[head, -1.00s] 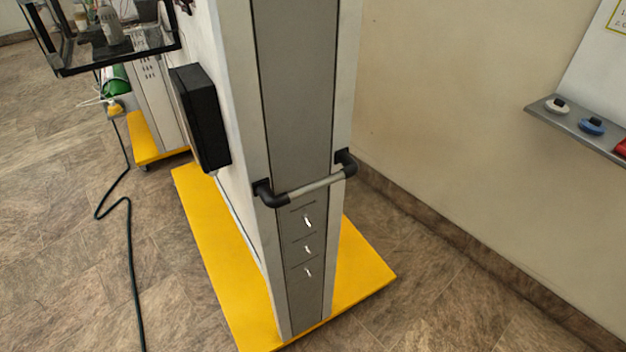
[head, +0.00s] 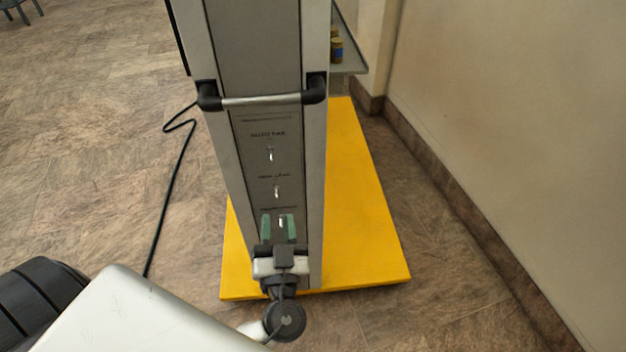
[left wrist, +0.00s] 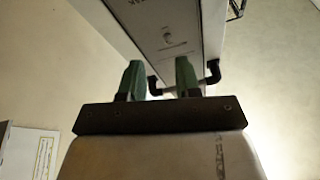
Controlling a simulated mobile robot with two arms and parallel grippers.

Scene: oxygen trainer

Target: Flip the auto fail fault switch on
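The grey end panel (head: 256,180) of the trainer carries three small toggle switches in a column. The top switch (head: 270,154) has a blurred label that seems to read auto fail. The middle switch (head: 277,191) and the bottom switch (head: 281,222) sit below it. I cannot tell which way the levers are set. My left gripper (head: 278,229) is open and empty at the panel's lower part, its green fingertips either side of the bottom switch in the picture. The left wrist view shows the fingers (left wrist: 159,77) apart, with one switch (left wrist: 168,36) on the panel beyond. My right gripper is out of view.
A bar handle (head: 262,100) with black ends crosses the panel above the switches; it also shows in the left wrist view (left wrist: 168,89). A yellow base (head: 362,270) surrounds the foot. A wall (head: 510,130) stands right. A black cable (head: 167,200) lies on the floor left.

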